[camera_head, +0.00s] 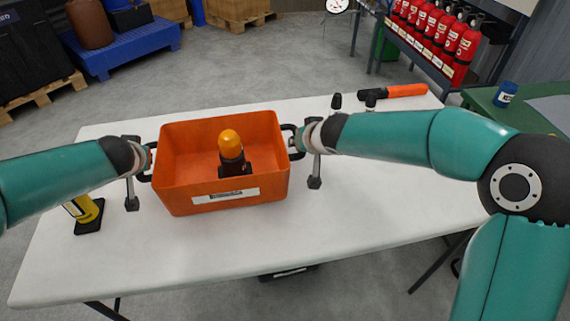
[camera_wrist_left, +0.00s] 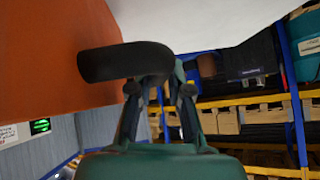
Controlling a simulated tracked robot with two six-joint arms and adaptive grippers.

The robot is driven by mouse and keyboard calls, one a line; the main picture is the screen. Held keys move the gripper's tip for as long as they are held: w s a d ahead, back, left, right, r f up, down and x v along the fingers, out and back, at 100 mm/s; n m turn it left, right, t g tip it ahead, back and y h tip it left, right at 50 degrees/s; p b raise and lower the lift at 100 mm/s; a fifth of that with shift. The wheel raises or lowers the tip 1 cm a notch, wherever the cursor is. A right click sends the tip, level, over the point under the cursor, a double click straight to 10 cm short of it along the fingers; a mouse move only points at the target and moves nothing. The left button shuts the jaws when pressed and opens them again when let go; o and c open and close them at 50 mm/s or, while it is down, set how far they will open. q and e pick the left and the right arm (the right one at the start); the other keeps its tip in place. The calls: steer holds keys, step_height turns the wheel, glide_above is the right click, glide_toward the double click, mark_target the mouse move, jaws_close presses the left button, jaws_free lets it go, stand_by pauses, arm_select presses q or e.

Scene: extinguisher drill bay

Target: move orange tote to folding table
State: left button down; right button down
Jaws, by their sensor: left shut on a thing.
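The orange tote (camera_head: 178,192) is over the left-middle of the white folding table (camera_head: 375,190). I cannot tell whether its base touches the top. An amber beacon with a black base (camera_head: 231,146) is inside it. My left gripper (camera_head: 149,161) is shut on the tote's left black handle; this handle (camera_wrist_left: 115,62) also shows in the left wrist view, between the fingers (camera_wrist_left: 160,88), beside the orange wall. My right gripper (camera_head: 298,141) is at the right black handle. Its fingers are too small and covered to show whether they are closed.
A yellow item with a black base (camera_head: 88,214) stands on the table's left, near my left arm. An orange-and-black tool (camera_head: 393,91) lies at the back right. Red extinguishers (camera_head: 439,30) stand on a rack behind. The table's front right is clear.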

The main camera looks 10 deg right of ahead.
arm_select(q)
steer(key=shift+f, duration=0.35)
arm_select(e)
steer(key=shift+f, duration=0.35)
arm_select(q)
steer(key=c, duration=1.1)
jaws_free()
steer(key=shift+r, duration=0.1)
arm_select(e)
steer(key=c, duration=1.1)
jaws_free()
steer(key=shift+r, duration=0.15)
steer(key=shift+s, duration=0.15)
arm_select(q)
steer(key=v, duration=1.2)
arm_select(e)
steer(key=v, duration=1.1)
steer(key=shift+s+r, duration=0.25)
steer(key=shift+s, duration=0.05)
arm_select(q)
steer(key=shift+a, duration=0.1)
